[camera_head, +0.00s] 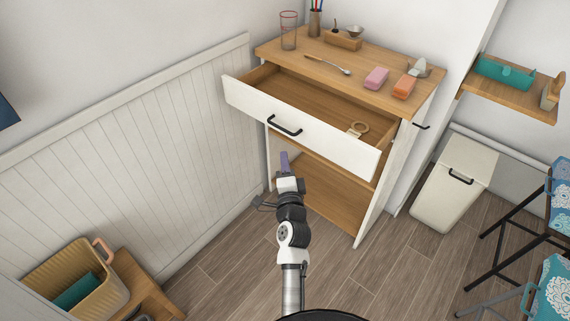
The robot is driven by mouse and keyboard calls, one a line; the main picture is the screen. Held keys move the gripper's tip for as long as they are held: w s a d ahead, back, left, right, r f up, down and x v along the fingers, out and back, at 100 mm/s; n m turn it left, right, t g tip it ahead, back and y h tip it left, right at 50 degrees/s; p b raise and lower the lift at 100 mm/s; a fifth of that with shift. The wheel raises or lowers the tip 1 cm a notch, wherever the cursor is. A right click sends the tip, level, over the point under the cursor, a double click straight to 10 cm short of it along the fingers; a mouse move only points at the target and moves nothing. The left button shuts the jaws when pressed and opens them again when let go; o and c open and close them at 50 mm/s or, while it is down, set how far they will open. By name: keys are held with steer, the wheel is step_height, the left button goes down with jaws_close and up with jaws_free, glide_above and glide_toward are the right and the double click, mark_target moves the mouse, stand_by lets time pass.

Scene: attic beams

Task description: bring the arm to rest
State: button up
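My arm rises from the bottom of the head view and ends in front of the cabinet, below the open drawer.
The cabinet top (322,54) holds a glass, a spoon, pink and orange blocks. A white bin (455,185) and stools stand right; a basket (100,297) is lower left. Floor between is clear.

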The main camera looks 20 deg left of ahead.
steer(key=shift+s+d, duration=0.1)
steer(key=shift+s, duration=0.2)
stand_by(0.4)
